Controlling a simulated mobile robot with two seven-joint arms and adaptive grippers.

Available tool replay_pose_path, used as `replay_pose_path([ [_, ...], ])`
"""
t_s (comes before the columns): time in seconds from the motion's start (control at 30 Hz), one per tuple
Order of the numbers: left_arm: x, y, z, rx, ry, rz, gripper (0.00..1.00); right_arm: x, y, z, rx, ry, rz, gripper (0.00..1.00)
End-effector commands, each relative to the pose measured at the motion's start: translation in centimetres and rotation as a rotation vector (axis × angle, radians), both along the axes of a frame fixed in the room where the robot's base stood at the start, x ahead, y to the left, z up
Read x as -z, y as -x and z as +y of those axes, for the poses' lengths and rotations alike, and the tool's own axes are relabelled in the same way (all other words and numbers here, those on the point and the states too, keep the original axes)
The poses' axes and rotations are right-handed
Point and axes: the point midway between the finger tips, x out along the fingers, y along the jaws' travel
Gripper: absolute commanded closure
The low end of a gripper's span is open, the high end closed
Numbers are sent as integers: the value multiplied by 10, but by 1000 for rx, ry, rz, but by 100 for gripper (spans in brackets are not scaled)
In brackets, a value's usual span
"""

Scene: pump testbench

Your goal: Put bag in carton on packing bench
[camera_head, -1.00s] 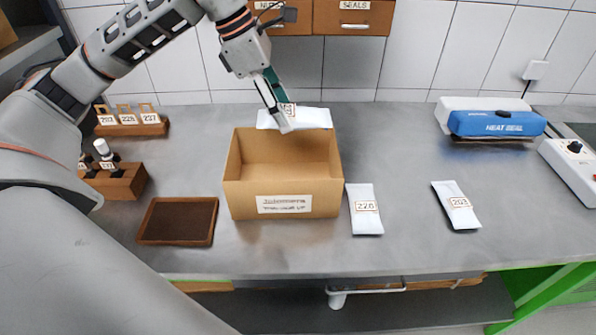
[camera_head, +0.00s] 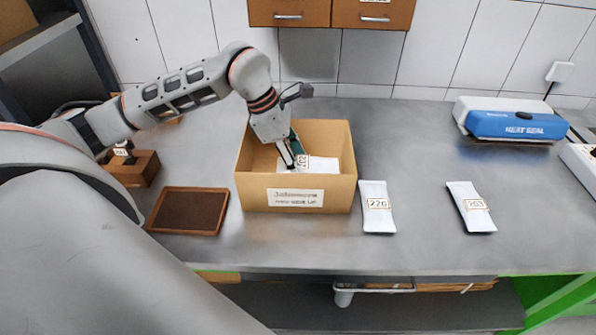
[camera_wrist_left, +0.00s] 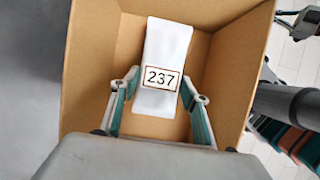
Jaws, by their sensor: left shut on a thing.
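The open cardboard carton (camera_head: 256,194) stands on the packing bench (camera_head: 420,130), with a printed label on its front. My left gripper (camera_head: 297,163) reaches down inside the carton and is shut on a white bag (camera_head: 322,166) marked 237. In the left wrist view the bag (camera_wrist_left: 168,55) lies between the fingers (camera_wrist_left: 155,103), with the carton walls around it. I cannot tell whether the bag touches the carton floor. Bag 226 (camera_head: 377,215) and bag 203 (camera_head: 472,213) lie flat on the bench to the right of the carton.
A blue heat sealer (camera_head: 515,125) stands at the back right. The bench between bag 203 and the sealer is clear.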

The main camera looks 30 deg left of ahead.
Motion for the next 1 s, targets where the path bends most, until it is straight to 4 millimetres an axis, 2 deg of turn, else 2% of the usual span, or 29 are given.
replay_pose_path([
  [0.27, 34, 1, 0, -1, 1, 3, 85, 2, 1, 0, 0, 1, 2, 100],
  [0.63, 39, 0, 0, 0, -1, 1, 85, 8, 3, -1, 0, 3, 10, 100],
  [0.67, 39, 0, 0, -1, 0, 2, 50, 7, 2, -1, 0, 3, 10, 100],
  [0.7, 38, 0, 0, -1, 0, 2, 39, 7, 3, -1, 0, 3, 10, 100],
  [1.0, 38, 0, 0, -1, 0, 2, 38, 6, 2, -1, 1, 2, 8, 100],
])
